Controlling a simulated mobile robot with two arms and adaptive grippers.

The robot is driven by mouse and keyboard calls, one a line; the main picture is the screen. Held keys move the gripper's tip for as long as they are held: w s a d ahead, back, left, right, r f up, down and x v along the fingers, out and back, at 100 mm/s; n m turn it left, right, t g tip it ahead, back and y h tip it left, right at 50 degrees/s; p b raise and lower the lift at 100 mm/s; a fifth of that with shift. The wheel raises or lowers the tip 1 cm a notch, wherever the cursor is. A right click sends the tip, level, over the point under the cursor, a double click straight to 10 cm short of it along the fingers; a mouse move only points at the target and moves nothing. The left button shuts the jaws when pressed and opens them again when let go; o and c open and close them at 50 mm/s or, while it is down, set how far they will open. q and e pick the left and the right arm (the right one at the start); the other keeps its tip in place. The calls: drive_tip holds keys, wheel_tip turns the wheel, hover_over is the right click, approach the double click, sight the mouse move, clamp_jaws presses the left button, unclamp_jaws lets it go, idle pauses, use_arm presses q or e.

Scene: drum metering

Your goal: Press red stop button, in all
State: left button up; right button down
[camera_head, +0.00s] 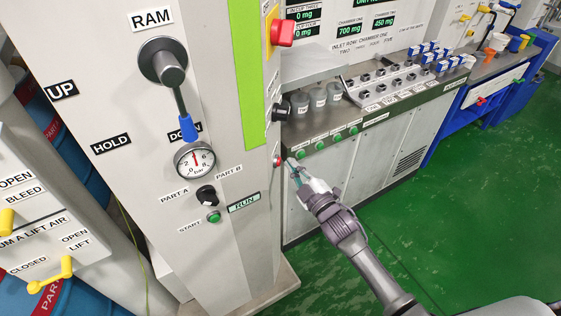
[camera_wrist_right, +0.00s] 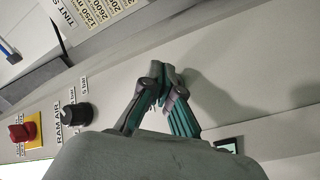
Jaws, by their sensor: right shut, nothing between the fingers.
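A small red button (camera_head: 278,160) sits on the narrow right side face of the ram column (camera_head: 235,240) in the head view. I cannot read a label on it. My right gripper (camera_head: 291,163) is shut and empty, its fingertips close to the right of this button. I cannot tell whether they touch it. In the right wrist view the closed fingertips (camera_wrist_right: 168,73) are against or just before the pale panel, and the button is hidden behind them. A larger red knob on a yellow plate (camera_head: 281,32) is higher on the same face. My left gripper is not in view.
The green start button (camera_head: 213,216) and pressure gauge (camera_head: 195,159) are on the front face. A counter with green buttons (camera_head: 353,131) stands behind my gripper. Green floor (camera_head: 430,215) is open to the right.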

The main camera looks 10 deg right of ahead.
drive_tip(key=shift+w+a, duration=0.15)
drive_tip(key=shift+a, duration=0.15)
drive_tip(key=shift+w+a, duration=0.2)
drive_tip(key=shift+a, duration=0.2)
idle(0.6)
idle(0.4)
drive_tip(key=shift+s+d, duration=0.4)
drive_tip(key=shift+d, duration=0.35)
drive_tip(key=d, duration=0.1)
drive_tip(key=s+d+p, duration=0.1)
drive_tip(key=d, duration=0.1)
drive_tip(key=s+d, duration=0.1)
drive_tip(key=shift+d, duration=0.3)
idle(0.5)
